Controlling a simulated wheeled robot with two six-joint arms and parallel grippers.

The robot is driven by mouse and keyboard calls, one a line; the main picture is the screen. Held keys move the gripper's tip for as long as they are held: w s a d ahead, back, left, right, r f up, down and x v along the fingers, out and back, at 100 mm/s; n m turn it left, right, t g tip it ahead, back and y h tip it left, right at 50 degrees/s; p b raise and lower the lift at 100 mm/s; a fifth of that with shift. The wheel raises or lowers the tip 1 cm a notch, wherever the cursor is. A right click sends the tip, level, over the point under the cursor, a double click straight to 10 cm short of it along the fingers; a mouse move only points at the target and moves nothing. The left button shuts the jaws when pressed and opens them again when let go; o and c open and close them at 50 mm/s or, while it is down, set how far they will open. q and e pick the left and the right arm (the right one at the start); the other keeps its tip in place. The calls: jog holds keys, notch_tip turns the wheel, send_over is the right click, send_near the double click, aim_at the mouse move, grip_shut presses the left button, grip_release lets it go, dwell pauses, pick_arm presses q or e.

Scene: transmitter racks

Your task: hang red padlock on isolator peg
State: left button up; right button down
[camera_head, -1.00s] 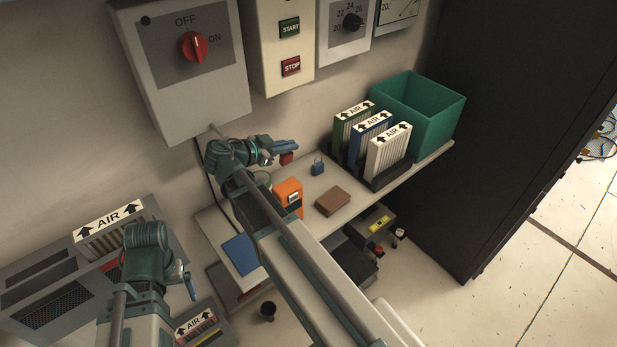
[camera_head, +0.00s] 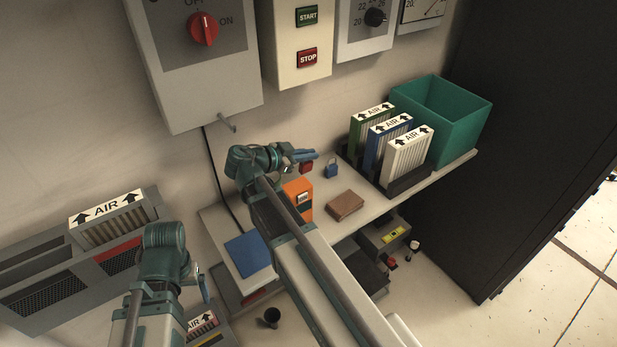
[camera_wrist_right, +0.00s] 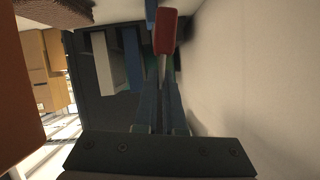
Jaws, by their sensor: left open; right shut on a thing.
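The red padlock (camera_head: 306,168) is held in my right gripper (camera_head: 302,156) above the shelf. In the right wrist view, the padlock's red body (camera_wrist_right: 165,32) shows beyond the fingertips, its thin shackle between the shut fingers (camera_wrist_right: 163,92). The isolator (camera_head: 205,70) is a grey wall box with a red knob at the upper left. Its metal peg (camera_head: 228,123) sticks out at the bottom edge, bare, left of and above my right gripper, apart from the padlock. My left gripper (camera_head: 204,289) is open and empty at the lower left.
A blue padlock (camera_head: 331,168), an orange device (camera_head: 298,197) and a brown box (camera_head: 345,205) stand on the shelf (camera_head: 385,200). Air filters (camera_head: 408,155) and a green bin (camera_head: 470,125) fill its right end. A black cup (camera_head: 269,317) is lower down.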

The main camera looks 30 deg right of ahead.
aim_at(308, 168)
pick_arm(q)
jog(key=shift+f, duration=0.45)
pick_arm(e)
jog(key=shift+f, duration=0.45)
pick_arm(q)
notch_tip(308, 168, down, 4)
jog(key=b, duration=0.4)
jog(key=shift+f, duration=0.15)
pick_arm(e)
notch_tip(308, 168, down, 4)
jog(key=shift+f, duration=0.15)
pick_arm(q)
jog(key=shift+b, duration=0.35)
pick_arm(e)
jog(key=shift+f, duration=0.25)
pick_arm(q)
jog(key=shift+f, duration=0.2)
pick_arm(e)
jog(key=c, duration=1)
grip_release()
pick_arm(q)
jog(key=shift+r+p, duration=2.6)
jog(key=shift+r, duration=0.1)
pick_arm(e)
jog(key=shift+v, duration=6.95)
jog(key=shift+r, duration=0.2)
